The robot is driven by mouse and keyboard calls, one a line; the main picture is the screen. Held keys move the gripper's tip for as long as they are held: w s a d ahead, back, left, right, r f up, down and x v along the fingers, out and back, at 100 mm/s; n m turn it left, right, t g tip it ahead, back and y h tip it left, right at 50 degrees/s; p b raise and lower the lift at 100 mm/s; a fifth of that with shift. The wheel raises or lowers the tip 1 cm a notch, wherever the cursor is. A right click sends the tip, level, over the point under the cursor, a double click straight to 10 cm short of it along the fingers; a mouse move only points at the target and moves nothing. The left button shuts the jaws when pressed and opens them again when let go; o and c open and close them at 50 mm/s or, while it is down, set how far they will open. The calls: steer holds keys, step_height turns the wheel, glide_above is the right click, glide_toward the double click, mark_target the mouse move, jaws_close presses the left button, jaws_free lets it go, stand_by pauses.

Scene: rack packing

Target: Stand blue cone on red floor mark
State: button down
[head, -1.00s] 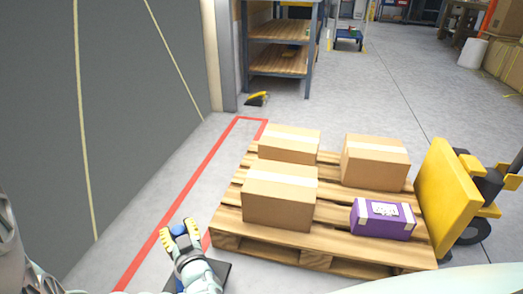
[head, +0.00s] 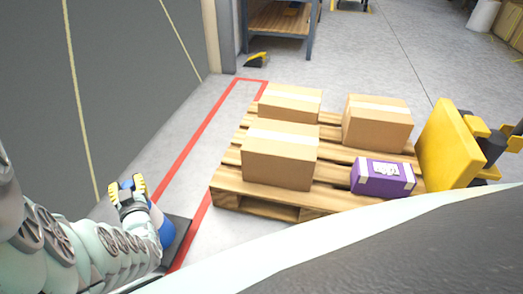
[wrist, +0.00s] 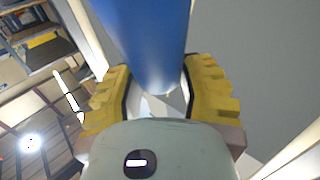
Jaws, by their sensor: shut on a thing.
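My gripper (head: 132,188) is at the lower left in the head view, its yellow fingers shut on the blue cone (head: 161,226). In the wrist view the blue cone (wrist: 150,40) passes between the two yellow fingers (wrist: 157,92). The cone's dark square base (head: 180,236) shows right of my arm and overlaps the red tape in the picture. I cannot tell whether it touches the floor. The red floor mark (head: 200,134) is a long taped outline between the grey wall and the pallet. My arm and the cone hide its near part.
A wooden pallet (head: 258,204) right of the mark carries cardboard boxes (head: 281,160) and a purple case (head: 383,177). A yellow pallet jack (head: 448,145) stands at its right. A shelf (head: 280,20) and a yellow-black object (head: 257,59) are beyond. The mark's far end is clear.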

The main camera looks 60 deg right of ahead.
steer(key=shift+w+a, duration=0.2)
steer(key=shift+w, duration=0.25)
step_height(320, 180, down, 4)
steer(key=b, duration=0.3)
steer(key=shift+r+b, duration=0.25)
steer(key=shift+b, duration=0.1)
steer(key=c, duration=0.5)
jaws_free()
steer(key=shift+w, duration=0.1)
steer(key=shift+s+a, duration=0.1)
steer(key=shift+s, duration=0.1)
